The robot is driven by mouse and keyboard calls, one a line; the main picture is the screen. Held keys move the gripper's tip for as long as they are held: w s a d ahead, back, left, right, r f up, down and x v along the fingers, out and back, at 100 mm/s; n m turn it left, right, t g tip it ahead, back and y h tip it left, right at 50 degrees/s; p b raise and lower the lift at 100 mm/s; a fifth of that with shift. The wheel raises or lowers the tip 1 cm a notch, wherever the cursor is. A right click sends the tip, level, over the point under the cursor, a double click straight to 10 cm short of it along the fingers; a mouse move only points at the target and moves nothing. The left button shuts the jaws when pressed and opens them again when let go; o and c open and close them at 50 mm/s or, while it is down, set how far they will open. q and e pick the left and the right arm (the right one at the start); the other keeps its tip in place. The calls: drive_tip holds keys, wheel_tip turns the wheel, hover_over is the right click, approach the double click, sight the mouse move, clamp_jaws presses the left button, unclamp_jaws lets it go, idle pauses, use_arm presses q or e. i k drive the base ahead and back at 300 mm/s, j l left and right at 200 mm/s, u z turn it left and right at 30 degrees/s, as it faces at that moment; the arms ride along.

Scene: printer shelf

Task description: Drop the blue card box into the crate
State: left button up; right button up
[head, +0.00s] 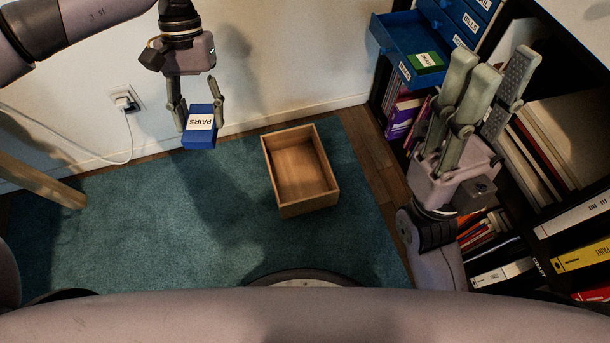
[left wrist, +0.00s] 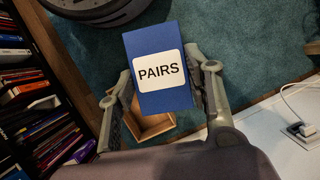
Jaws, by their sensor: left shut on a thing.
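The blue card box (head: 198,141), with a white PAIRS label, is held between the fingers of my left gripper (head: 201,117) in the head view. It hangs above the teal rug, to the left of the crate and apart from it. In the left wrist view the box (left wrist: 160,101) fills the middle, with a finger on each side. The empty wooden crate (head: 302,168) stands on the rug in the head view; part of it (left wrist: 155,125) shows behind the box in the left wrist view. My right gripper (head: 497,68) is open and empty, pointing up by the shelf.
A blue drawer (head: 392,42) stands open at the upper right with a green card box (head: 426,62) in it. A dark shelf with books and binders (head: 580,255) fills the right side. A plugged-in cable (head: 126,103) runs along the wall. Rug (head: 150,240) around the crate is clear.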

sight(294, 177)
drive_tip(key=z, duration=0.4)
drive_tip(key=j+z, duration=0.1)
drive_tip(key=z, duration=0.3)
drive_tip(key=j+z, duration=0.1)
drive_tip(key=z, duration=0.3)
drive_tip(key=j+z, duration=0.1)
drive_tip(key=z, duration=0.3)
drive_tip(key=k+j, duration=0.1)
drive_tip(key=j, duration=0.5)
drive_tip(key=j+z, duration=0.1)
drive_tip(key=j, duration=0.5)
drive_tip(key=k+j, duration=0.15)
drive_tip(key=j, duration=0.4)
drive_tip(key=z, duration=0.05)
